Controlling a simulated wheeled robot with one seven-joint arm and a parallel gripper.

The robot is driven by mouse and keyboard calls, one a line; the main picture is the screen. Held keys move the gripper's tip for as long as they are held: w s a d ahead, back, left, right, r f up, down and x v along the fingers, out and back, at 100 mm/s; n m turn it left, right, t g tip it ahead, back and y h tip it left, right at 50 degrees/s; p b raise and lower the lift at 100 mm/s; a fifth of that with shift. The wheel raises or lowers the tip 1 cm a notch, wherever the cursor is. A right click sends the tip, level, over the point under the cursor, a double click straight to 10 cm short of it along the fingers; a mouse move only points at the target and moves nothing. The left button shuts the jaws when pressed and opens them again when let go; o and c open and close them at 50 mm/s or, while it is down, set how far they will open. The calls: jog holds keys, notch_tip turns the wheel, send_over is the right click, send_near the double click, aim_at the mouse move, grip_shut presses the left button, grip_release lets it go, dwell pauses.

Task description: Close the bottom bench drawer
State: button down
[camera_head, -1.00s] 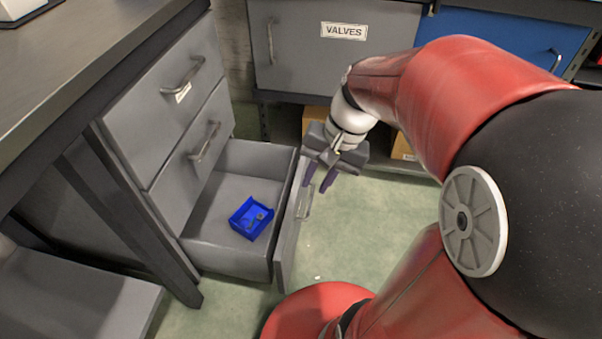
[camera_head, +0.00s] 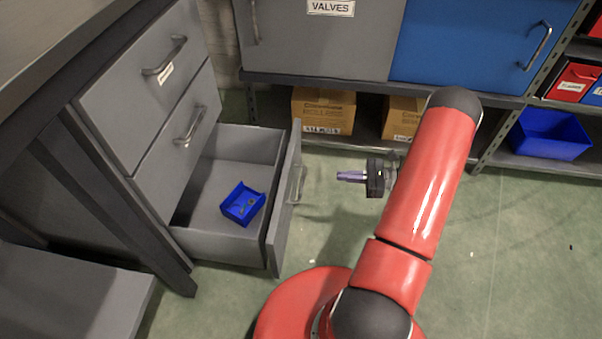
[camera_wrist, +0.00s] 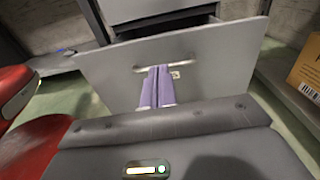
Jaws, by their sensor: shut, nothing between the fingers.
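The bottom bench drawer (camera_head: 222,244) is pulled out from the grey bench, with a blue bin (camera_head: 242,204) lying inside it. Its front panel, with a bar handle (camera_head: 302,183), faces right. My gripper (camera_head: 340,176) is to the right of the drawer front, apart from it, with its purple fingers pointing left at the handle side. In the wrist view the shut fingers (camera_wrist: 157,72) point at the drawer front (camera_wrist: 215,60) and overlap the handle (camera_wrist: 190,66) in the picture. Nothing is between the fingers.
Two closed drawers (camera_head: 150,85) sit above the open one. A dark bench leg (camera_head: 112,200) and a low grey shelf (camera_head: 60,300) stand at left. Cardboard boxes (camera_head: 322,108) lie under the VALVES cabinet (camera_head: 320,45) behind.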

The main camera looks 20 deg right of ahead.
jog(key=f, duration=0.1)
send_near(290, 171)
jog(key=shift+m+t, duration=0.4)
jog(key=x, duration=0.4)
jog(key=f+x, duration=0.1)
jog(key=x, duration=0.2)
jog(key=shift+p, duration=0.35)
jog(key=b+x, duration=0.4)
jog(key=x, duration=2.4)
jog(key=shift+r, duration=0.25)
jog(key=shift+a, duration=0.1)
